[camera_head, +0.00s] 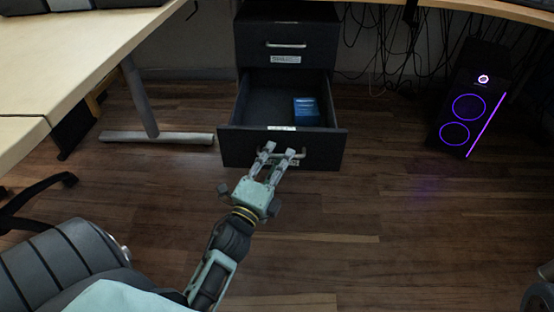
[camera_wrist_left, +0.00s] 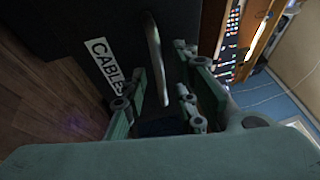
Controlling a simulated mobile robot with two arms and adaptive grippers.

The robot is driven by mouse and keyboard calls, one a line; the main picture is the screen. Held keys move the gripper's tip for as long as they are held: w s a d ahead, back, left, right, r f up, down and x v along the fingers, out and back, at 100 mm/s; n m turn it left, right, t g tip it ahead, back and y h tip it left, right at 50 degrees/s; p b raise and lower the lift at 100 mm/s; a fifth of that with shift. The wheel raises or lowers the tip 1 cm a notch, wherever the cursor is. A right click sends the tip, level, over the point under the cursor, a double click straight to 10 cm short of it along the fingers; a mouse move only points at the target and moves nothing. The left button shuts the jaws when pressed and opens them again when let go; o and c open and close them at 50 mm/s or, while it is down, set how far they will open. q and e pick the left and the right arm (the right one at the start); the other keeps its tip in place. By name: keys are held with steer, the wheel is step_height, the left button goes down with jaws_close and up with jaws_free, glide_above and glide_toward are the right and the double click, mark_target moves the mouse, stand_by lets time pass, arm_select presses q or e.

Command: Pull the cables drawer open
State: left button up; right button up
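The lower drawer (camera_head: 231,142) of the dark cabinet is pulled out. In the left wrist view its front carries a white label (camera_wrist_left: 104,62) reading "CABLES". A metal bar handle (camera_wrist_left: 157,60) is on that front; in the head view my fingers partly cover it. A small blue box (camera_head: 306,111) lies inside the drawer at the right. My left gripper (camera_head: 283,150) is at the handle with its fingers spread apart. In the left wrist view the handle bar stands between the fingers, with gaps visible. My right gripper is not in view.
A closed drawer (camera_head: 287,57) is above the open one. A desk (camera_head: 60,60) with a metal leg (camera_head: 140,98) stands at the left. A computer tower (camera_head: 468,105) with purple lights and hanging cables are at the right. Wooden floor lies clear before the drawer.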

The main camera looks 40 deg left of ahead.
arm_select(q)
jaws_close()
stand_by(0.6)
